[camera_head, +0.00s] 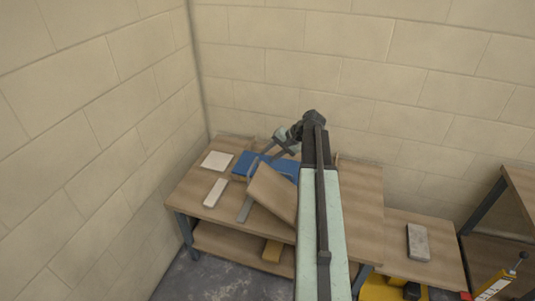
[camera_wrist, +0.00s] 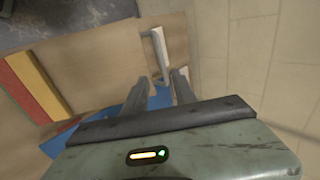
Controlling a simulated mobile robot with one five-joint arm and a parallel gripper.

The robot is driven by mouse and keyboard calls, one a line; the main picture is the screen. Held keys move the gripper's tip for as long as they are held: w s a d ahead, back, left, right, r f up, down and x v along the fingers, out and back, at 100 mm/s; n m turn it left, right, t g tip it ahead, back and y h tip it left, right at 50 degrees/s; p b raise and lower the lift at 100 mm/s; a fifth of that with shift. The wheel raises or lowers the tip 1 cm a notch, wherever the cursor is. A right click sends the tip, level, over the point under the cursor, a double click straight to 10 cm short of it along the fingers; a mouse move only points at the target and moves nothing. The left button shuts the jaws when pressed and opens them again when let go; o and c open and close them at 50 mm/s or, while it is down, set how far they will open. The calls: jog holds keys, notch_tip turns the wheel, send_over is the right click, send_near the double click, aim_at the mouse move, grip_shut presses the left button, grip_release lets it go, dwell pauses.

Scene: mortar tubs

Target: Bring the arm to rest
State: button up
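My arm reaches up through the middle of the head view, over a wooden table (camera_head: 360,206). My gripper (camera_head: 268,153) hangs at its far end, pointing down and left above the tabletop. In the wrist view my gripper (camera_wrist: 163,78) has its two grey fingers apart, with nothing seen clamped between them. A thin grey bent piece (camera_wrist: 157,48) lies beyond the fingertips. Whether the fingers touch anything below cannot be told.
On the table are a white tile (camera_head: 217,160), a pale bar (camera_head: 215,192), a blue piece (camera_head: 285,167) and a tilted wooden board (camera_head: 272,192). A lower bench (camera_head: 390,250) at right bears a grey block (camera_head: 418,242). Walls stand close at left and behind.

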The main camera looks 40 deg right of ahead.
jog(key=w+a+f+n+g, duration=0.1)
jog(key=a+n+g, duration=0.15)
jog(key=a, duration=1.25)
jog(key=w+a+f+n+g, duration=0.1)
jog(key=w+a+n, duration=0.15)
jog(key=a, duration=1.35)
jog(key=s+a+f+n+g+h, duration=0.1)
jog(key=s+a+f+n+g, duration=0.1)
jog(key=s+a+n, duration=0.4)
jog(key=s+d+f+h, duration=0.1)
jog(key=s+h, duration=0.2)
jog(key=s, duration=0.4)
jog(key=shift+s+d+f+g+h, duration=0.15)
jog(key=shift+s+f+g+h, duration=0.15)
jog(key=shift+g+h, duration=0.15)
